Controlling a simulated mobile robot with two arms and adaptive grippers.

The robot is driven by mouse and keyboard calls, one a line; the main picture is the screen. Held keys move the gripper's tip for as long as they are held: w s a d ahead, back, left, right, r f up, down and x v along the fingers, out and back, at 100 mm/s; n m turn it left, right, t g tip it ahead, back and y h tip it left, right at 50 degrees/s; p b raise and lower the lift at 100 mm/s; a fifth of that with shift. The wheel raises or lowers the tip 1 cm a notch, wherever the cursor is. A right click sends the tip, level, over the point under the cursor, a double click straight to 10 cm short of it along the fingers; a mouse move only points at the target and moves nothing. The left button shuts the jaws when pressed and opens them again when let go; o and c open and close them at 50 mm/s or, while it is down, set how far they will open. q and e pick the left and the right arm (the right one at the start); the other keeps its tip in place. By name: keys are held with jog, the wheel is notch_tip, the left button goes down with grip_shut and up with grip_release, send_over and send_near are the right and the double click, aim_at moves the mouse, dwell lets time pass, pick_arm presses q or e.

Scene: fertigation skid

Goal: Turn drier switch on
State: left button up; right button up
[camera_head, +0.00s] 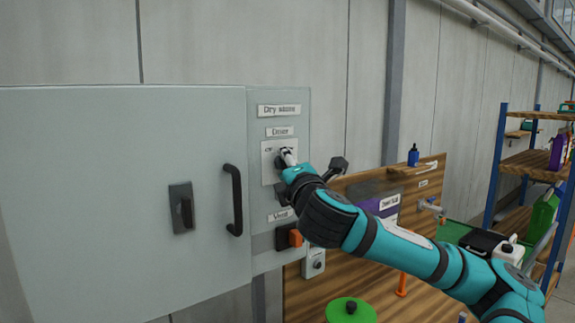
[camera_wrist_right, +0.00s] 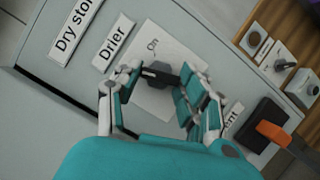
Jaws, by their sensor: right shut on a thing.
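The drier switch is a black knob (camera_wrist_right: 158,72) on a white plate (camera_head: 267,168) under a "Drier" label (camera_head: 280,131). The plate also shows in the wrist view (camera_wrist_right: 178,48), with an "On" mark above the knob. My right gripper (camera_head: 285,157) is at the plate, its fingers on either side of the knob and shut on it. In the head view the gripper hides much of the knob. The knob's exact pointing is hard to tell. My left gripper is not in view.
Below is a vent switch with an orange handle (camera_head: 295,238); it also shows in the wrist view (camera_wrist_right: 272,133). The grey cabinet door (camera_head: 110,200) with a black handle (camera_head: 235,200) is left. A wooden board (camera_head: 350,275) and shelf rack (camera_head: 495,165) stand right.

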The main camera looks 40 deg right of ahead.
jog(key=m+g+y+p, duration=0.1)
jog(key=m, duration=0.2)
jog(key=m+g+y+p, duration=0.1)
jog(key=m, duration=0.3)
jog(key=m+g+y+p, duration=0.1)
jog(key=m+p, duration=0.1)
jog(key=m, duration=0.2)
jog(key=shift+r+g, duration=0.2)
jog(key=shift+g, duration=0.1)
jog(key=shift+y, duration=0.3)
jog(key=o, duration=1.2)
jog(key=shift+d, duration=0.1)
jog(key=shift+c, duration=0.2)
jog(key=shift+r, duration=0.1)
jog(key=v, duration=1.2)
